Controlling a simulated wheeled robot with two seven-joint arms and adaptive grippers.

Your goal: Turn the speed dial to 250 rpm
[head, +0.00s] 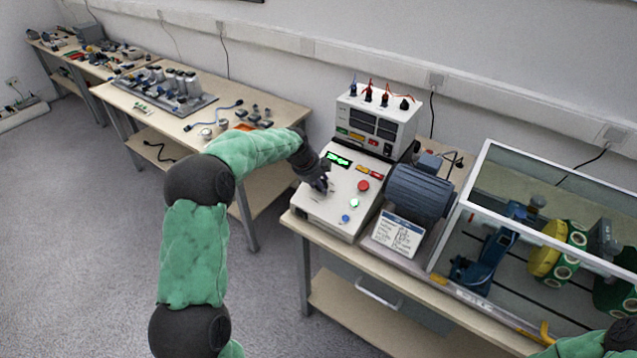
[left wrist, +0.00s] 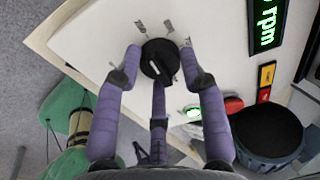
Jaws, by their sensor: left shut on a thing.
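The speed dial (left wrist: 160,60) is a round black knob with a white pointer mark on the sloped white control panel (head: 334,206). My left gripper (left wrist: 161,66) has its purple fingers around the dial and is shut on it. In the head view my left gripper (head: 321,182) is at the panel's upper left and hides the dial. A green lit display (head: 339,159) sits above it; the left wrist view shows only "rpm" and part of a digit on the display (left wrist: 266,22). My right gripper is not in view; only a green part of that arm shows at bottom right.
On the panel are a red button (head: 363,186), a green lit button (head: 354,203) and a blue button (head: 346,218). A grey motor (head: 418,192) and a small card (head: 398,235) stand to the right. A clear guarded enclosure (head: 540,215) fills the right side.

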